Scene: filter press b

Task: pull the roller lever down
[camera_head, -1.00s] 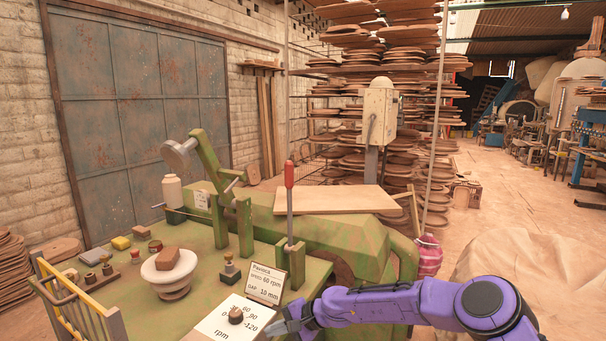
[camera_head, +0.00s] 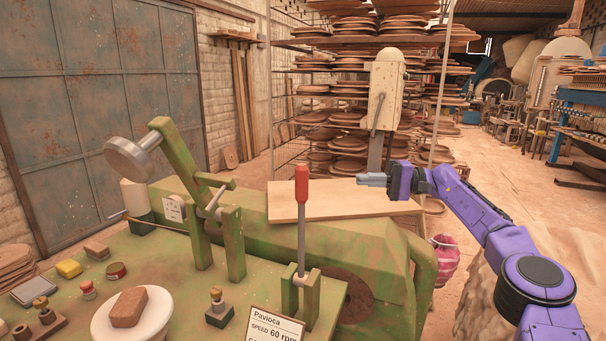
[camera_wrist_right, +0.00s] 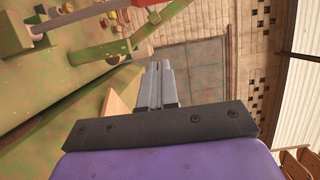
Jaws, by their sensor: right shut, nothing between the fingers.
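A green lever arm with a grey metal roller head (camera_head: 130,157) stands raised and tilted on the green machine, at left in the head view. A second lever with a red handle (camera_head: 301,184) stands upright in a green bracket in the middle. My right gripper (camera_head: 362,179) is shut and empty, pointing left. In the head view it appears right of the red handle and apart from it, over the board. Its closed fingers also show in the right wrist view (camera_wrist_right: 158,80). My left gripper is not in view.
A wooden board (camera_head: 330,207) lies on the machine behind the red-handled lever. A grey post with a beige box (camera_head: 385,90) rises behind my right gripper. A white bowl with a brown block (camera_head: 129,307) and a sign (camera_head: 275,328) are in front.

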